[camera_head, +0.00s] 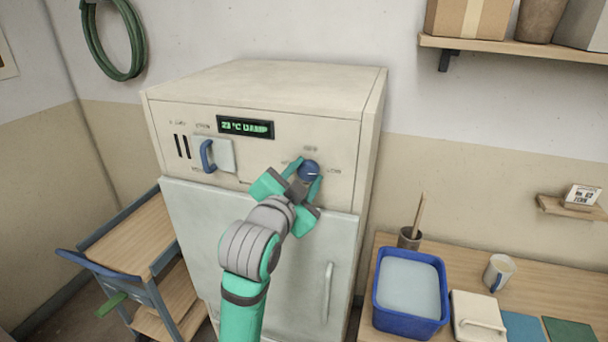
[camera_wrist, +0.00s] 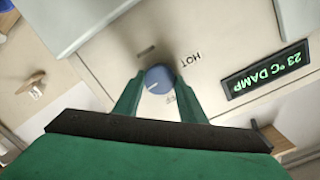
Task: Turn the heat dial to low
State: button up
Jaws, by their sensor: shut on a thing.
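The heat dial (camera_head: 309,170) is a round blue knob on the cream front of the kiln-like cabinet (camera_head: 300,92). A small word, seemingly LOW (camera_head: 334,171), is printed to its right, with another above it. My gripper (camera_head: 303,178) reaches up from below with its fingers on both sides of the dial. In the wrist view the dial (camera_wrist: 158,79) sits between the green fingertips, shut on it. Its pale pointer line slants down-left there, roughly toward the panel's right. The wrist view is turned over, with HOT (camera_wrist: 191,60) and OFF (camera_wrist: 172,98) beside the dial.
A lit display (camera_head: 245,127) reads 23 °C DAMP. A blue-handled switch plate (camera_head: 213,154) is left of the dial. A cart (camera_head: 120,235) stands left. A table with a blue tub (camera_head: 410,300) and mug (camera_head: 498,272) stands right.

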jog(key=shift+m, duration=0.5)
jog(key=o, duration=1.1)
jog(key=shift+d, duration=0.15)
jog(key=shift+c, duration=0.2)
jog(key=shift+s+a, duration=0.2)
jog(key=f+v, duration=0.1)
jog(key=v, duration=0.9)
jog(key=shift+s+r, duration=0.2)
jog(key=shift+r, duration=0.3)
